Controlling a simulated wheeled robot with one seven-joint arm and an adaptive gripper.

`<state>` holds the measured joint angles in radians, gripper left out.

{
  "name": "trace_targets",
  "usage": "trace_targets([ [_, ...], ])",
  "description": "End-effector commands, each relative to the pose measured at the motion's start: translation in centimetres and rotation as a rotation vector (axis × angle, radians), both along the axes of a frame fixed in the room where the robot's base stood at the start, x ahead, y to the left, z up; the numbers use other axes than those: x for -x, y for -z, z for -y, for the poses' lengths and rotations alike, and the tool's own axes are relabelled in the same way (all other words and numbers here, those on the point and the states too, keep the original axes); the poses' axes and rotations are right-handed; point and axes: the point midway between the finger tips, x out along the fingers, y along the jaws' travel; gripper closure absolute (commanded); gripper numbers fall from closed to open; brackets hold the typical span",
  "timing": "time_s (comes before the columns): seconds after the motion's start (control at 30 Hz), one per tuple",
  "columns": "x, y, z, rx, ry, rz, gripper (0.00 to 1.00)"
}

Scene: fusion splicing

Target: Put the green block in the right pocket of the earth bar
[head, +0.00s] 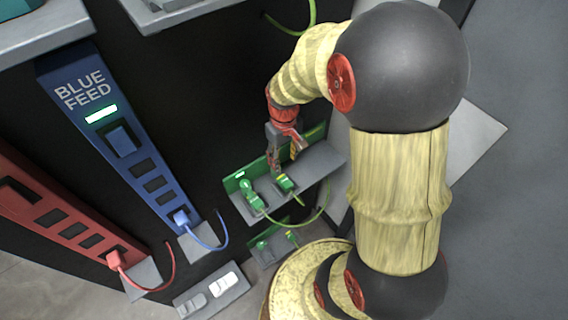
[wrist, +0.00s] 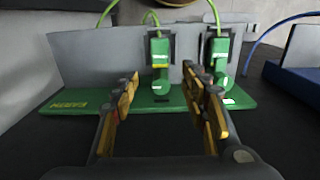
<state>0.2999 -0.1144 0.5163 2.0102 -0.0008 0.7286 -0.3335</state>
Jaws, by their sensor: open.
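The earth bar is a green strip with a grey ledge (head: 320,164); in the wrist view its green face (wrist: 120,101) carries a dark slot. Two green blocks with cables are at it. One has a yellow band (head: 285,183) and shows between my fingers in the wrist view (wrist: 160,72). The other (head: 250,193) is beside it, left in the head view and right in the wrist view (wrist: 219,60). My gripper (head: 281,172) is open, its fingers (wrist: 164,95) apart. I cannot tell how deep either block sits, or whether the fingers touch the banded one.
The blue feed bar (head: 130,125) and red bar (head: 55,215) stand left of the earth bar in the head view, with plugs and loose cables. A grey tray (head: 235,297) with a white piece lies below. Green cables loop near my gripper.

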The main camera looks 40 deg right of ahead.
Motion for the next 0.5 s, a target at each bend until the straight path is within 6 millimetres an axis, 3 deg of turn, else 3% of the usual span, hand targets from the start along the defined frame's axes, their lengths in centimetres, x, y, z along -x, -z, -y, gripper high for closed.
trace_targets([
  [0.17,0.1,-2.6,-0.8,0.009,-0.001,0.032,0.55],
  [0.33,1.3,-9.5,-4.0,0.031,0.003,0.147,0.55],
  [0.5,4.9,-16.3,-7.8,0.034,0.013,0.288,0.55],
])
